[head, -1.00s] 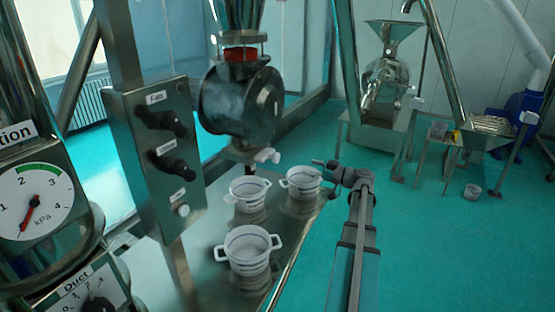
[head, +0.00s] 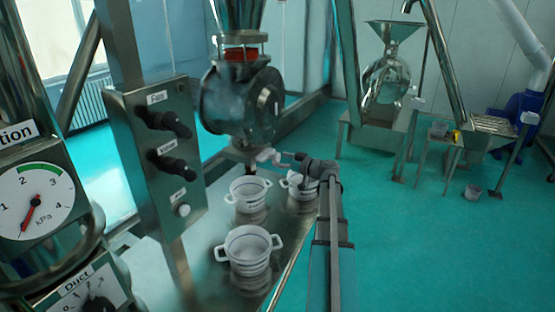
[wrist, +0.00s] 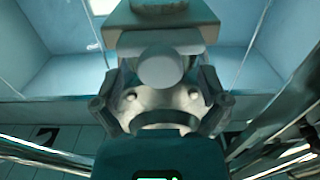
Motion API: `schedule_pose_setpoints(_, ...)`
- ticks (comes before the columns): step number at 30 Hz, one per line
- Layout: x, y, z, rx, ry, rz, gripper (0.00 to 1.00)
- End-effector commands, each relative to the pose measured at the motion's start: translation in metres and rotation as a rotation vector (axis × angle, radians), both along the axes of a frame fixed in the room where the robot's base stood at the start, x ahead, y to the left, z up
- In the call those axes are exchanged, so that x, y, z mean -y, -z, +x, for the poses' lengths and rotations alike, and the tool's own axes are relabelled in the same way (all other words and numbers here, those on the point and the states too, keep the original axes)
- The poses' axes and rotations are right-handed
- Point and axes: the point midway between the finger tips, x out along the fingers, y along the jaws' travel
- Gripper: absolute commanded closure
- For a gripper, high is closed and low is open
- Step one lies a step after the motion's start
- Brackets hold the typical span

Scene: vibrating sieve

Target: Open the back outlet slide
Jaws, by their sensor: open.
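The outlet slide's pale handle (head: 267,155) sticks out below the dark round valve housing (head: 240,102) in the head view. My gripper (head: 284,156) has its fingertips at or just right of this handle. In the wrist view, a pale block with a rounded knob (wrist: 163,66) lies straight ahead. The open fingers of my gripper (wrist: 160,92) stand to its left and right, with gaps visible. I cannot tell whether they touch it or how far they reach around it. The slide plate itself is hard to make out.
White two-handled pots (head: 249,250) stand on the steel table (head: 205,255) below the outlet; my arm partly covers the right one (head: 296,184). A control box (head: 158,150) with black knobs stands at the left. The green floor (head: 420,250) at the right is mostly open.

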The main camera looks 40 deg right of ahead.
Motion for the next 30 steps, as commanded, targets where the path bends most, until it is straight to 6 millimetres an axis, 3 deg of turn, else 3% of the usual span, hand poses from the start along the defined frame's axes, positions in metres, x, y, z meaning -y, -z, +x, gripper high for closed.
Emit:
schedule_pose_setpoints(6, -0.0054, 0.0000, 0.0130, 0.000, 0.000, 0.000, 0.06)
schedule_pose_setpoints(17, -0.0055, 0.0000, 0.0141, 0.000, 0.001, 0.000, 0.08)
schedule_pose_setpoints(30, -0.0049, 0.0000, 0.0137, 0.000, 0.002, 0.000, 0.90)
